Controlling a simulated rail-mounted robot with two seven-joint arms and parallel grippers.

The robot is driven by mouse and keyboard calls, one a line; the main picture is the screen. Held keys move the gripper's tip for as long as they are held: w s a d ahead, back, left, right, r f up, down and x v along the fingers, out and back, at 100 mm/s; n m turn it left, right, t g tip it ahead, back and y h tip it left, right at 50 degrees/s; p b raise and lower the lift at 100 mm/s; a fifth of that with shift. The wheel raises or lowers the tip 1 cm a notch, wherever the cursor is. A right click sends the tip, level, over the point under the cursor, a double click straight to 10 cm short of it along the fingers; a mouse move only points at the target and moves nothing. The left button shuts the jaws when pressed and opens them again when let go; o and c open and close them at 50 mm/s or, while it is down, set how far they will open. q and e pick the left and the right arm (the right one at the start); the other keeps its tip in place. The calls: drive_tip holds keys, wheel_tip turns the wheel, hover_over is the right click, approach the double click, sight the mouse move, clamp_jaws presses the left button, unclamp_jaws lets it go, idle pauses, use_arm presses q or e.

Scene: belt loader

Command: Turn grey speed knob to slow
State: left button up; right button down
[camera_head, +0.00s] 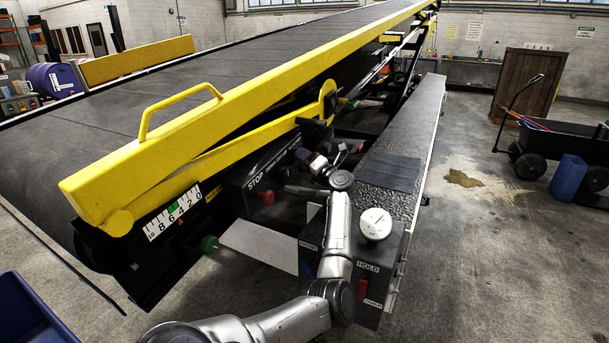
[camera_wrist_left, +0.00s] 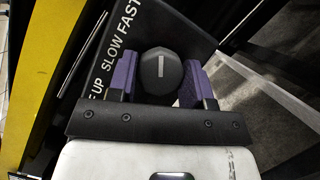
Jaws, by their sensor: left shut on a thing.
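The grey speed knob (camera_wrist_left: 160,68) is a dark, faceted cap with a light pointer line, seen end-on in the left wrist view. The line runs nearly straight up in that picture. The words SLOW and FAST are printed on the black control panel (camera_wrist_left: 186,32) to the knob's upper left, running diagonally. My left gripper (camera_wrist_left: 160,80) is shut on the knob, with a purple pad on each side. In the head view, my left gripper (camera_head: 307,158) is at the panel beside the belt, and the knob is hard to make out there. My right gripper is not in view.
A red stop button (camera_head: 266,197) is left of my gripper on the panel. The yellow rail (camera_head: 230,120) runs close above.

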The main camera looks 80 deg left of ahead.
use_arm(q)
drive_tip(key=shift+w+a+f+n+g+h+b, duration=0.1)
drive_tip(key=shift+n+g+h+b, duration=0.75)
drive_tip(key=shift+n+b, duration=1.55)
drive_tip(key=shift+s+d+r+n+g+h+b, duration=0.1)
drive_tip(key=shift+n+g+h+b, duration=0.2)
drive_tip(key=shift+n+g+b, duration=2)
drive_tip(key=shift+w+a+f+n+g+h+b, duration=0.15)
drive_tip(key=shift+n+h+b, duration=0.4)
drive_tip(key=shift+n+b, duration=2)
drive_tip(key=shift+n+p, duration=0.75)
drive_tip(key=shift+n, duration=0.3)
drive_tip(key=o, duration=0.9)
drive_tip(key=w+d+p, duration=0.1)
drive_tip(key=w+d, duration=0.1)
drive_tip(key=w, duration=0.1)
drive_tip(key=w+d+p, duration=0.2)
drive_tip(key=w+d, duration=0.1)
drive_tip(key=w, duration=0.1)
drive_tip(key=w+d+p, duration=0.1)
drive_tip(key=w+d, duration=0.1)
drive_tip(key=w, duration=0.1)
drive_tip(key=shift+w+d+f+p, duration=0.15)
drive_tip(key=shift+w+d+p, duration=0.15)
drive_tip(key=shift+w, duration=0.05)
